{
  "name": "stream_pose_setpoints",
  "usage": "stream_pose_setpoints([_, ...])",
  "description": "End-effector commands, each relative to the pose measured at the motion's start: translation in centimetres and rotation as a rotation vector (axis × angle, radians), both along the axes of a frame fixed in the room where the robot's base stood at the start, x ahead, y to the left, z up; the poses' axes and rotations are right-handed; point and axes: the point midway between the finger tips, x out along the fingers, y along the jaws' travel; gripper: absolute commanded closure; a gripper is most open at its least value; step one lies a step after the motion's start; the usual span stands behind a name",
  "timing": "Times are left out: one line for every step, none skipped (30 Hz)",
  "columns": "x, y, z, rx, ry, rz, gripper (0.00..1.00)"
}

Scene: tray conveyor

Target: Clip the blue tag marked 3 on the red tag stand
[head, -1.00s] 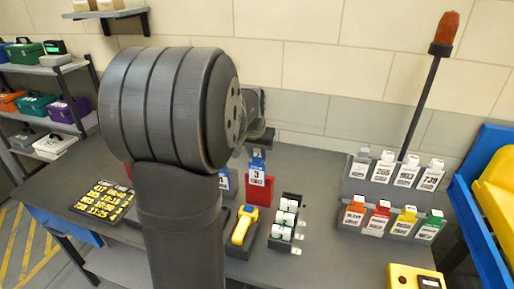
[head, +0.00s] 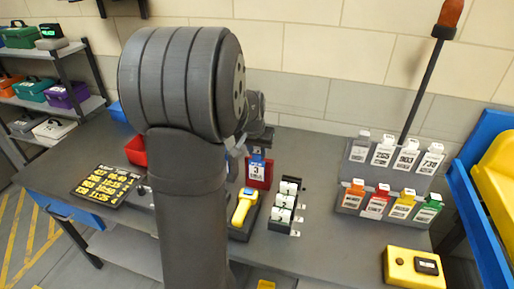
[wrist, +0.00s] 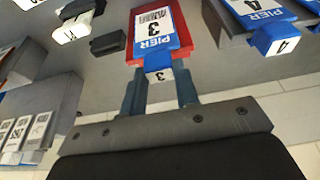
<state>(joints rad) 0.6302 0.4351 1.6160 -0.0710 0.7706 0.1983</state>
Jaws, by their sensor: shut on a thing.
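The blue tag marked 3 (head: 257,169) hangs upright below my gripper, in front of the red tag stand (head: 267,184). In the wrist view my gripper (wrist: 158,88) is shut on the blue clip head of the tag (wrist: 154,28). The red stand's edges (wrist: 189,40) show on both sides of the tag's white PIER label. The tag overlaps the stand's face, but I cannot tell whether its clip sits over the stand's top edge. My arm hides part of the gripper in the head view.
Another blue tag, marked 4 (wrist: 272,40), is close by at the right in the wrist view. A yellow scanner (head: 243,207) and a rack of white tags (head: 284,207) stand near the red stand. A grey rack of coloured tags (head: 388,215) is at the right.

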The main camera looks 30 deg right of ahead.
Motion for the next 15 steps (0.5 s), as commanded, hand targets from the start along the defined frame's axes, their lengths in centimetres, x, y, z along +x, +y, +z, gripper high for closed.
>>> stream_pose_setpoints([0.0,0.0,-0.02,0.0,0.0,0.0,1.0])
stream_pose_setpoints([0.01,-0.01,-0.03,0.0,0.0,0.0,1.0])
stream_pose_setpoints([0.0,0.0,-0.02,0.0,0.0,0.0,1.0])
stream_pose_setpoints([0.0,0.0,-0.02,0.0,0.0,0.0,1.0])
stream_pose_setpoints([0.0,0.0,-0.02,0.0,0.0,0.0,1.0])
stream_pose_setpoints([0.0,0.0,-0.02,0.0,0.0,0.0,1.0])
stream_pose_setpoints([0.01,-0.01,-0.01,0.0,0.0,0.0,1.0])
stream_pose_setpoints([0.01,-0.01,-0.01,-0.001,-0.001,0.0,0.68])
stream_pose_setpoints([0.01,-0.01,0.0,-0.001,-0.001,0.0,0.6])
stream_pose_setpoints([0.01,-0.01,0.0,-0.001,-0.001,0.0,0.54])
stream_pose_setpoints([0.01,-0.01,0.0,-0.001,-0.001,0.0,0.48])
stream_pose_setpoints([0.01,-0.01,0.0,-0.001,-0.001,0.0,0.46])
stream_pose_setpoints([0.01,-0.01,0.0,-0.001,-0.001,0.0,0.46])
stream_pose_setpoints([0.01,-0.01,0.0,-0.001,-0.001,0.0,0.46])
stream_pose_setpoints([0.01,-0.01,0.0,-0.001,-0.001,0.0,0.46])
